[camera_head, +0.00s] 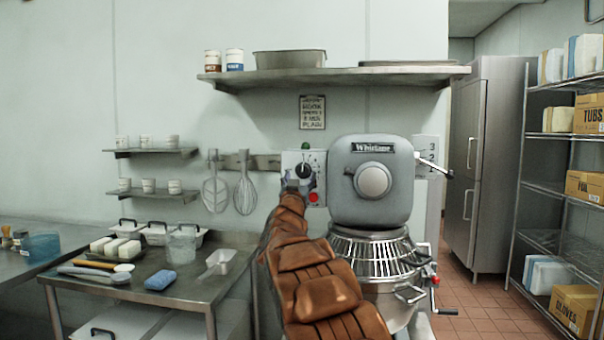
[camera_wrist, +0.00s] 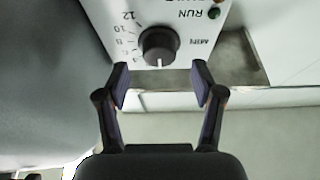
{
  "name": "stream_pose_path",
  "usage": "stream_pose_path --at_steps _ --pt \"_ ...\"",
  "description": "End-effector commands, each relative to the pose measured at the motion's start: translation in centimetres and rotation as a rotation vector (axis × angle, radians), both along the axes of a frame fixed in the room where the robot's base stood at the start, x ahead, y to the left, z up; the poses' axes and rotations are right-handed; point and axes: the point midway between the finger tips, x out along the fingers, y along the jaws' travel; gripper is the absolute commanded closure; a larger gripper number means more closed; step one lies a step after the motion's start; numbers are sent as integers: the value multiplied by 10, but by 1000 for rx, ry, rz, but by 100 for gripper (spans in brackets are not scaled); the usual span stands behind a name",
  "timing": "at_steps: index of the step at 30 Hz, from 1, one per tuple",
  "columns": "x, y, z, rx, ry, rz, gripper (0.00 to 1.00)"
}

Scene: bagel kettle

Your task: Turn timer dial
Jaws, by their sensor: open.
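The timer dial (camera_head: 304,171) is a black round knob on a light control panel (camera_head: 290,160) at the left side of the grey mixer (camera_head: 370,185). In the wrist view the dial (camera_wrist: 160,46) shows upside down, with numbers around it and a white pointer mark toward the picture's bottom. My gripper (camera_wrist: 160,85) is open, its two fingertips either side of the dial's line but below it in the picture, with a gap to the knob. In the head view my arm covers the panel's lower part, and the fingers are hard to make out there.
A green button (camera_head: 306,146) sits above the dial and a red button (camera_head: 314,197) sits below right of it. The mixer's wire bowl guard (camera_head: 375,252) is right of my arm. A steel table (camera_head: 200,285) with tubs, a blue sponge and a scoop stands left. A whisk (camera_head: 245,193) hangs behind.

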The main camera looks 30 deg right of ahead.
Motion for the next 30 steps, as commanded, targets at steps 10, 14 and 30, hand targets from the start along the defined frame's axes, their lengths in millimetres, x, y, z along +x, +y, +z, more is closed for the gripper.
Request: stream_pose_path --at_steps 10,14,30 --pt "17 -16 10 1 -1 -1 33" --pt "20 -17 10 0 1 -1 33" --pt "20 -17 11 1 1 0 58"
